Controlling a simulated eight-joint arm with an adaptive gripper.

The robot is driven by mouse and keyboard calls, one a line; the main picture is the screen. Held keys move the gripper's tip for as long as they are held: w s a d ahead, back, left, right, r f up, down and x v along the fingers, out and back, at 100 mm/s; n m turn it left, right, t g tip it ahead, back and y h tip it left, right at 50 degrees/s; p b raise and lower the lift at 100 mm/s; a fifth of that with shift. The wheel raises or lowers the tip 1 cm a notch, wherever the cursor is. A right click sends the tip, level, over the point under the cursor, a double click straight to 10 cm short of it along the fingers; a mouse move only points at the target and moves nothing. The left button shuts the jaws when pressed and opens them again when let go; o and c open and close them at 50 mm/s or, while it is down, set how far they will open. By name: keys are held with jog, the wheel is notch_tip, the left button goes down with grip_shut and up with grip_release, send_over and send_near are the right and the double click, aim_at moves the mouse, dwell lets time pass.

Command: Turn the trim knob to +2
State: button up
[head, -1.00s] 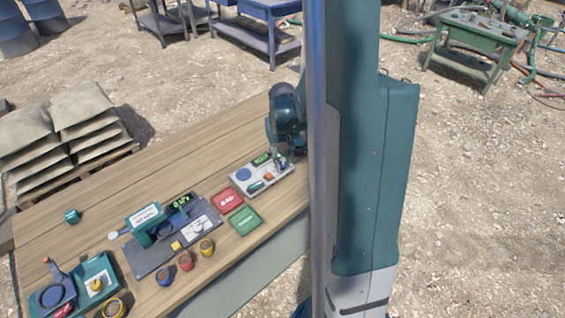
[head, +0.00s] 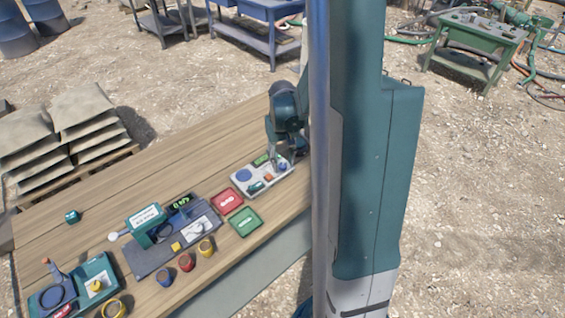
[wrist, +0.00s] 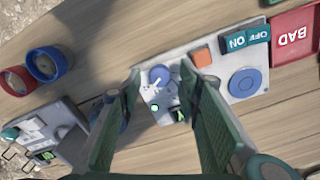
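The control panel (head: 252,190) lies at the right end of the wooden bench. A small blue knob (wrist: 158,76) with pale markings around it is on the panel; I take it as the trim knob. It also shows in the head view (head: 283,164). My gripper (wrist: 160,70) is open, its two fingers on either side of this knob with gaps showing. In the head view my gripper (head: 285,158) is low over the panel's right end. A small green display (wrist: 179,114) is by the knob, partly covered by a finger; its reading is not legible.
The panel also has a larger blue disc (wrist: 246,82), an orange block (wrist: 201,57) and a teal ON/OFF switch (wrist: 248,39). A red BAD tray (head: 228,200) and a green tray (head: 245,222) lie to its left. Bare wood lies behind the panel.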

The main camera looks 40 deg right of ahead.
aim_at(283, 165)
notch_tip(283, 165, up, 11)
dwell(0.8)
jog(key=shift+f, duration=0.1)
jog(key=shift+f+m+p, duration=0.6)
jog(key=shift+f+p, duration=0.6)
jog(key=shift+f, duration=0.85)
jog(key=shift+f, duration=0.15)
jog(key=shift+f+b, duration=0.35)
jog(key=shift+f, duration=3.35)
jog(key=shift+c, duration=0.4)
jog(key=c, duration=0.8)
